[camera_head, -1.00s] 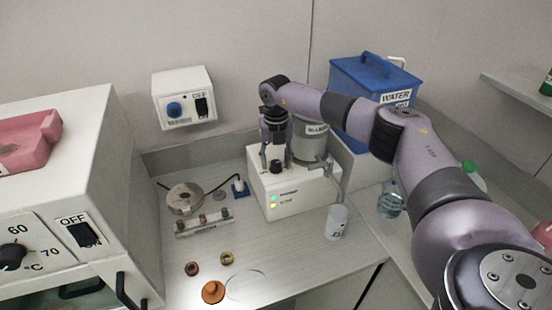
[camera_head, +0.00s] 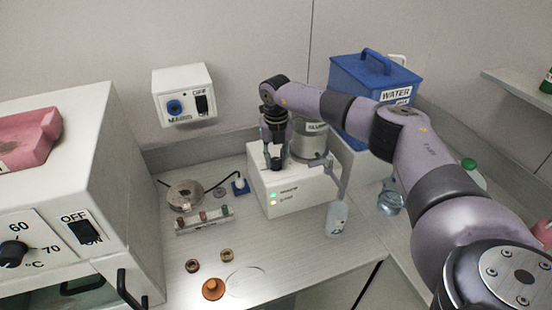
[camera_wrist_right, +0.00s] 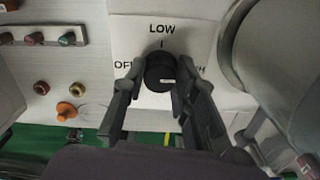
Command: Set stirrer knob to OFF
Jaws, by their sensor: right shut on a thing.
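The stirrer is a white box (camera_head: 300,192) with green lights on its front. Its black knob (camera_head: 276,163) stands on the top face. My right gripper (camera_head: 275,152) comes down on it from above, shut on the knob. In the right wrist view, the fingers hold the knob (camera_wrist_right: 160,73) from both sides. LOW is printed above it; a label starting OF is partly hidden at left, and one ending in H at right. A white mark on the knob sits on its right side, toward the right label. My left gripper is not in view.
A grey labelled canister (camera_head: 311,142) stands close behind the gripper, with a clear vessel (camera_head: 337,219) at the front right. A blue WATER box (camera_head: 376,80) is behind. A small rack (camera_head: 204,220) and loose rings lie left. A wall switch box (camera_head: 184,95) hangs above.

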